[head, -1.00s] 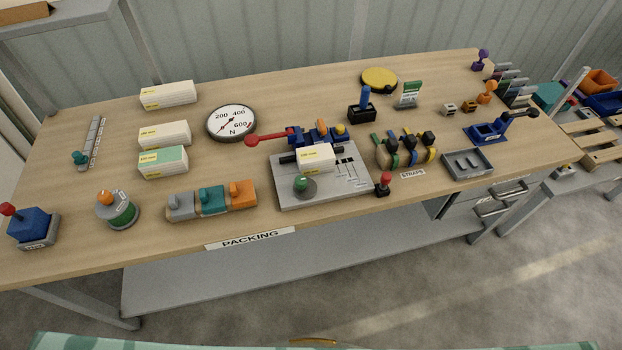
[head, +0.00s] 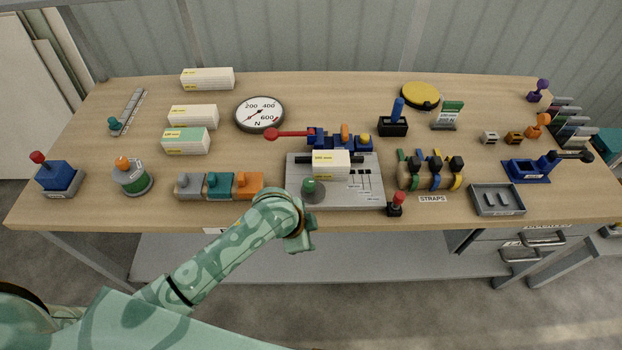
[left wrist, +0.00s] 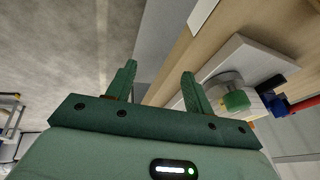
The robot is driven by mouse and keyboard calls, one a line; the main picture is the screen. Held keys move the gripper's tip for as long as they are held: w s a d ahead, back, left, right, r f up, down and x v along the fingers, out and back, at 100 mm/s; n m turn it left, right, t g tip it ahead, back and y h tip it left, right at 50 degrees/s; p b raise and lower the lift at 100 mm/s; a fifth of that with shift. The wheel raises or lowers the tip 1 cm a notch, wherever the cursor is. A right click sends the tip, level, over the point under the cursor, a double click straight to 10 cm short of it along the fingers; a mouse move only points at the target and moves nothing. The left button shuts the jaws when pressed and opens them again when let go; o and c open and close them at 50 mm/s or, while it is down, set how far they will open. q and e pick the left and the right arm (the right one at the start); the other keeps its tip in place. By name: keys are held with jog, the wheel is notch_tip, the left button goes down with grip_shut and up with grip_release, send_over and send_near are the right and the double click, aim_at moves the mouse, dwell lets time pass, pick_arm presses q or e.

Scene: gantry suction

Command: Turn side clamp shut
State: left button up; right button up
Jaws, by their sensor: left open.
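A grey fixture plate (head: 350,199) lies at the front middle of the bench. On its front left corner is a round grey clamp with a green knob (head: 312,188). A white box (head: 331,165) with a yellow label sits on the plate behind it. A blue clamp with a long red handle (head: 290,134) stands at the plate's back edge; the handle points left. My left gripper (head: 303,241) is in front of the bench edge, below the green knob. In the left wrist view its fingers (left wrist: 160,68) are apart and empty, with the green knob (left wrist: 236,101) to their right.
Grey, teal and orange blocks (head: 219,186) stand left of the plate. A red-knobbed black part (head: 396,203) stands at its front right corner, near the straps (head: 436,170). The PACKING sign is mostly behind my arm. The floor in front is clear.

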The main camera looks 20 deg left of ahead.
pick_arm(q)
jog(key=w+d+r+m, duration=0.3)
jog(key=w, duration=0.1)
notch_tip(320, 180, up, 17)
jog(key=m+g+y, duration=0.3)
jog(key=m+g, duration=0.1)
jog(key=m, duration=0.3)
send_over(309, 182)
notch_tip(309, 182, down, 16)
jog(key=b, duration=0.7)
jog(key=shift+f+b, duration=0.25)
jog(key=shift+b, duration=0.15)
pick_arm(e)
notch_tip(309, 182, down, 8)
jog(key=s+d, duration=0.1)
jog(key=shift+s+d+g, duration=0.15)
jog(key=shift+s+g, duration=0.15)
pick_arm(q)
jog(key=c, duration=1)
jog(key=shift+r, duration=0.1)
pick_arm(e)
jog(key=shift+r, duration=0.15)
